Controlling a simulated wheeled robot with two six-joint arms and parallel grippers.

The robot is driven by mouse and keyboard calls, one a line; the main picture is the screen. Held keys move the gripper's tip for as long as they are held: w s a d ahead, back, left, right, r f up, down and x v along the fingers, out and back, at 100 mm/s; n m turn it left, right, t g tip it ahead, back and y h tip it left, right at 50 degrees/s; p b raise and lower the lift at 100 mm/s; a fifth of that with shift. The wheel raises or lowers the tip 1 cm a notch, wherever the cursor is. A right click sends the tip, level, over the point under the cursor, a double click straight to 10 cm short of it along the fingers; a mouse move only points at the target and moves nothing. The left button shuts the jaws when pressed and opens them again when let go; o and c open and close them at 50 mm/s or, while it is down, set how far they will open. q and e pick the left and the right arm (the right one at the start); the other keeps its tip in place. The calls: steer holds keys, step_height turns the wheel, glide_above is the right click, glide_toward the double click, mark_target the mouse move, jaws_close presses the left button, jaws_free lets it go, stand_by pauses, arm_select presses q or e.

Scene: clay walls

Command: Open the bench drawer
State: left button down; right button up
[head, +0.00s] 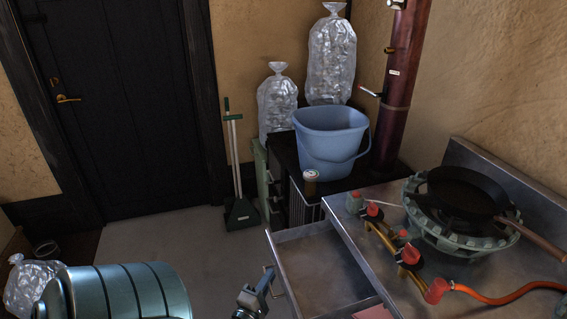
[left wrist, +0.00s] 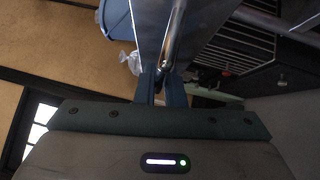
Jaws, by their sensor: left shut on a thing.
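The bench drawer (head: 318,262) stands pulled out from the metal bench (head: 400,215), and its inside shows as a bare metal tray. A pinkish flat thing (head: 372,312) shows at the bottom edge of the drawer, partly cut off. My left gripper (head: 258,295) is at the drawer's front, on its left side. In the left wrist view its fingers (left wrist: 161,88) are shut on the shiny bar handle (left wrist: 172,42), beside the drawer's metal front (left wrist: 148,28). My right gripper is not in view.
A gas burner (head: 460,235) with a black pan (head: 465,190) and an orange hose (head: 505,298) sit on the bench. A blue bucket (head: 330,140) stands on a black cabinet behind.

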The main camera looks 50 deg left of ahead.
arm_select(q)
steer(key=shift+s+a, duration=0.15)
steer(key=shift+s, duration=0.2)
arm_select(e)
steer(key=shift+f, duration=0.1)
arm_select(q)
steer(key=c, duration=1.5)
jaws_free()
steer(key=shift+c, duration=0.2)
